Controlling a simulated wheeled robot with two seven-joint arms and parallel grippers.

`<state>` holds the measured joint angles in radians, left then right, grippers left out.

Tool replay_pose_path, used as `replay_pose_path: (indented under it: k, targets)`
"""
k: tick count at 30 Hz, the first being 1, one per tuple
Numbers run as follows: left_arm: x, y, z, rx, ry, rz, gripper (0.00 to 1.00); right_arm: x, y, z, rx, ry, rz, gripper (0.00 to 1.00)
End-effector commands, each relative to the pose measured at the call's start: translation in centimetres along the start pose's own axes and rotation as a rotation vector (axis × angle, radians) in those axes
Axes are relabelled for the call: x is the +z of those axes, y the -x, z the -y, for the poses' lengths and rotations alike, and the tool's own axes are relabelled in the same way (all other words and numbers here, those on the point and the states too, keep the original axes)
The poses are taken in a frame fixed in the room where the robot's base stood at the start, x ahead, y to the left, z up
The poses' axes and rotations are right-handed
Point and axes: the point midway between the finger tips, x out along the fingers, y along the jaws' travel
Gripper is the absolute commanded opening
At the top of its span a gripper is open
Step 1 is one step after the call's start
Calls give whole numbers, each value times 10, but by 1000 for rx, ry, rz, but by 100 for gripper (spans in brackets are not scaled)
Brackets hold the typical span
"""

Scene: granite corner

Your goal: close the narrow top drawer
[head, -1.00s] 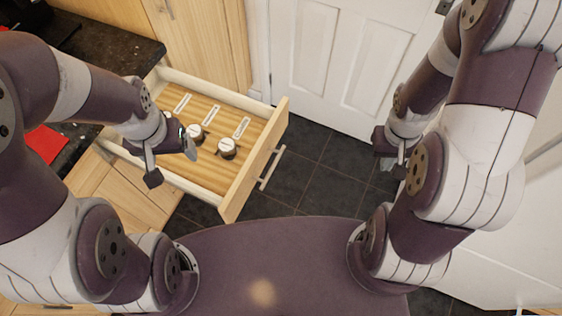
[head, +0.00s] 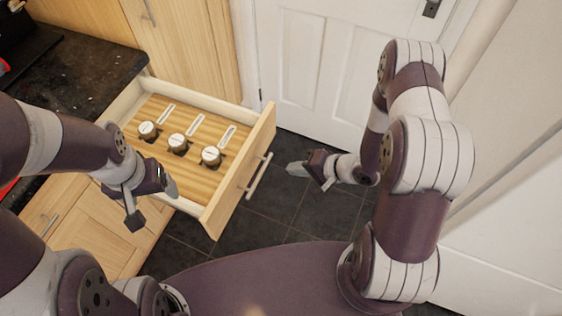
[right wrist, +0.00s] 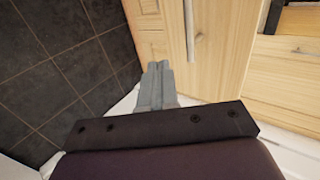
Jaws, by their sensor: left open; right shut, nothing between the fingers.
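The narrow top drawer (head: 244,172) stands pulled out from the pale wood cabinet in the head view, with a bar handle (head: 258,178) on its front. Inside it are several round-lidded jars (head: 178,143) and slots in a wooden insert. My left gripper (head: 153,203) is open and empty, over the drawer's near side; whether it touches is unclear. My right gripper (head: 292,169) is shut and empty, to the right of the handle and apart from it. Its closed fingers also show in the right wrist view (right wrist: 158,80), in front of pale wood fronts.
A dark granite worktop (head: 75,75) lies left of the drawer. A tall wood cabinet (head: 185,45) stands behind it, and a white door (head: 335,70) behind right. Dark tiled floor (head: 300,210) is free between the drawer front and my right arm.

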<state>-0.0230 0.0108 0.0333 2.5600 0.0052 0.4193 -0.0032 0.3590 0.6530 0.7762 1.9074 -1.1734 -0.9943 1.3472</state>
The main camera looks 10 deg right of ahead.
Motion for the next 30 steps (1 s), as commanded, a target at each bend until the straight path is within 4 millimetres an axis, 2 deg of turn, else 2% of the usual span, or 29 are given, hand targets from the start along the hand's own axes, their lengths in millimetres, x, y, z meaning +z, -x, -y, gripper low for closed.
replay_pose_path:
  k: [1, 4, 9, 24, 30]
  targets:
    - [0, -2, 0, 0, 0, 0, 80, 2, -11, -1, 0, 2, 5, 0]
    - [0, 4, 0, 0, 0, 0, 80, 1, -20, 14, -1, 5, 3, 0]
    - [-1, 6, 0, 0, 0, 0, 80, 0, -33, 27, 0, 2, 0, 0]
    - [-1, 6, 0, 0, 0, 0, 80, 0, -37, 31, 0, 1, 0, 0]
    - [-1, 7, 0, 0, 0, 0, 80, 0, -51, 42, -1, 4, 1, 0]
